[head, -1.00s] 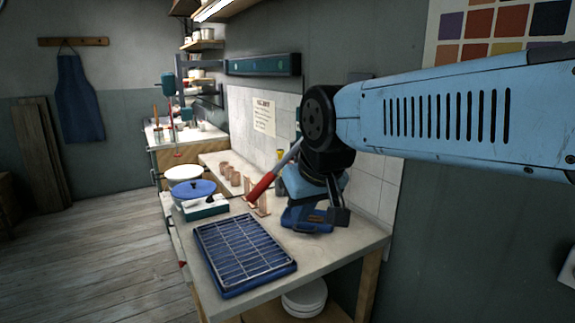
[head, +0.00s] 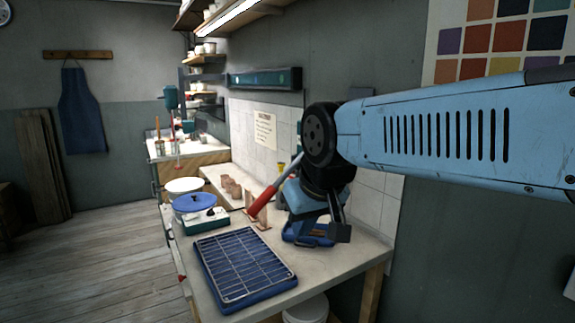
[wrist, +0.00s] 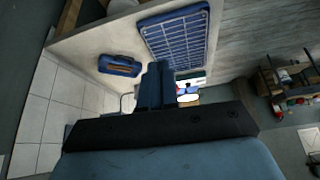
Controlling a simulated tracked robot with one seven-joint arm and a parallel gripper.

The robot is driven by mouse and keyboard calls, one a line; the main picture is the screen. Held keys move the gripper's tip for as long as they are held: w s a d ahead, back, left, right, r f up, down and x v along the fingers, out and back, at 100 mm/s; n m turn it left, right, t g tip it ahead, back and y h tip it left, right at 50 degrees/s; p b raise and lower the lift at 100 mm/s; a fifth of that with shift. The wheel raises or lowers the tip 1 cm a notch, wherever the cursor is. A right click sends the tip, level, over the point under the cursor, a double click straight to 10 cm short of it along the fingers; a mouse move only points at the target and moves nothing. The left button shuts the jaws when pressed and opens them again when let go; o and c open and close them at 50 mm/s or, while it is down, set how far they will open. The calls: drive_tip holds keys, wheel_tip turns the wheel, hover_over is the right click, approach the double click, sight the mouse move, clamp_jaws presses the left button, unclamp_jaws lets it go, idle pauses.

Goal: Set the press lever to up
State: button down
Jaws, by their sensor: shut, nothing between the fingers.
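The press lever has a red grip (head: 262,203) and a thin grey shaft. In the head view it slants from lower left to upper right, grip at the lower end. Its upper end and the press body are mostly hidden behind my arm. My gripper's blue hand (head: 303,200) is just right of the red grip, above the bench; I cannot tell whether they touch. In the wrist view my gripper's dark blue fingers (wrist: 158,72) are together with nothing between them. The lever is not clearly visible there.
A blue tray with a wire rack (head: 245,268) lies on the bench front. A small blue holder (head: 308,234) sits below my gripper. A blue disc (head: 195,203), a white disc (head: 184,185) and a green-and-white box (head: 206,221) stand to the left. The tiled wall is close behind.

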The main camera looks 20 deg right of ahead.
drive_tip(key=c, duration=1.8)
unclamp_jaws()
drive_tip(key=shift+c, duration=0.2)
drive_tip(key=shift+o, duration=0.8)
drive_tip(key=shift+w+r, duration=0.1)
drive_tip(key=shift+o, duration=0.7)
drive_tip(key=shift+w+r+m, duration=0.25)
drive_tip(key=shift+w+m, duration=0.05)
drive_tip(key=o, duration=0.7)
drive_tip(key=w+r+m, duration=0.1)
drive_tip(key=w+m, duration=0.1)
drive_tip(key=w, duration=0.1)
drive_tip(key=w+r+m+g, duration=0.1)
drive_tip(key=w+r+m, duration=0.1)
drive_tip(key=w, duration=0.1)
drive_tip(key=w+d+r+m, duration=0.1)
drive_tip(key=w+m, duration=0.1)
drive_tip(key=w, duration=0.1)
drive_tip(key=shift+w+r+g, duration=0.35)
drive_tip(key=shift+g, duration=0.05)
drive_tip(key=shift+o, duration=0.2)
drive_tip(key=m+g, duration=0.2)
drive_tip(key=m, duration=0.7)
approach(265, 192)
drive_tip(key=f, duration=0.4)
drive_tip(key=w+f, duration=0.1)
drive_tip(key=f, duration=0.3)
drive_tip(key=w+f, duration=0.1)
drive_tip(key=f, duration=0.3)
drive_tip(key=shift+c, duration=0.4)
